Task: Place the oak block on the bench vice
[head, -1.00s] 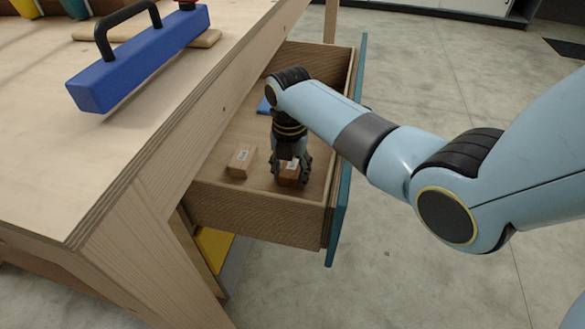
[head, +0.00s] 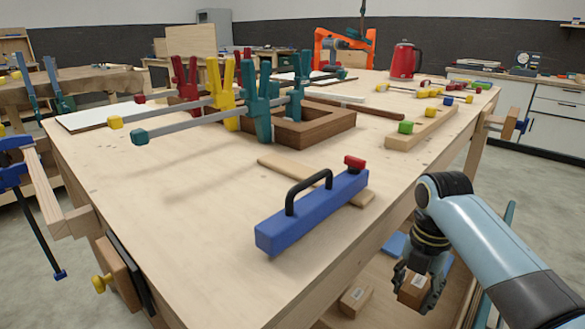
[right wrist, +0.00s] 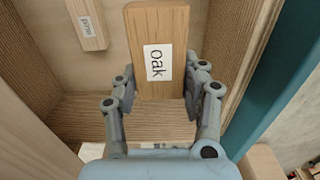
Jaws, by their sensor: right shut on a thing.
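The oak block (right wrist: 155,22), brown with a white "oak" label, is between the fingers of my right gripper (right wrist: 158,95) in the right wrist view. In the head view my right gripper (head: 418,283) is shut on the oak block (head: 413,292), over the open drawer beside the bench. A wooden vice (head: 120,270) with a dark plate and yellow knob is on the bench's near left side. Another wooden clamp-like vice (head: 50,190) with blue parts is at the left edge. I cannot tell which is the bench vice. My left gripper is not in view.
A paler pine block (right wrist: 87,22) lies in the drawer. A blue tool (head: 315,212) with a black handle lies on the benchtop (head: 190,220). Upright clamps (head: 258,100) and a wooden frame (head: 318,122) stand farther back. The near left benchtop is clear.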

